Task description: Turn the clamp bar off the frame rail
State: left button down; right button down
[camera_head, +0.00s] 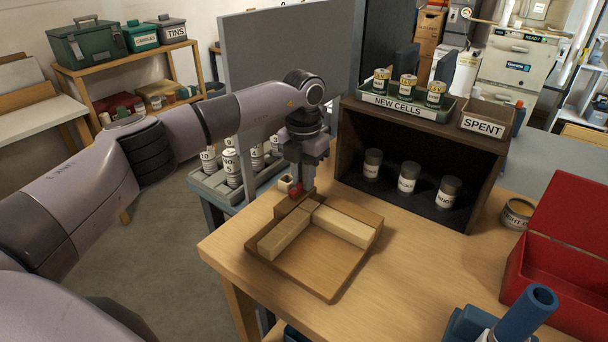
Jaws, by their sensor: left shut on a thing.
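A wooden frame (310,272) lies on the workbench, a flat board with pale rails (345,226) joined in a corner. My left gripper (299,187) points straight down at the frame's back left corner. It is shut at a small red part (296,190), which appears to belong to the clamp bar (292,205), a short brown wooden piece at that corner. The fingers partly hide the red part and the bar's end. I cannot tell whether the bar still lies over the rail. My right gripper is not in view.
A dark open cabinet (425,160) with several cells stands behind the frame, with a NEW CELLS tray (408,108) and a SPENT box (485,124) on top. A red box (560,260) and a blue tube (528,312) are at the right. Bench between is clear.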

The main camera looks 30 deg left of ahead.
pick_arm(q)
jog(key=shift+r, duration=0.1)
jog(key=c, duration=1.1)
grip_release()
jog(key=shift+r+b, duration=0.4)
jog(key=shift+r, duration=3.15)
jog(key=shift+s, duration=0.1)
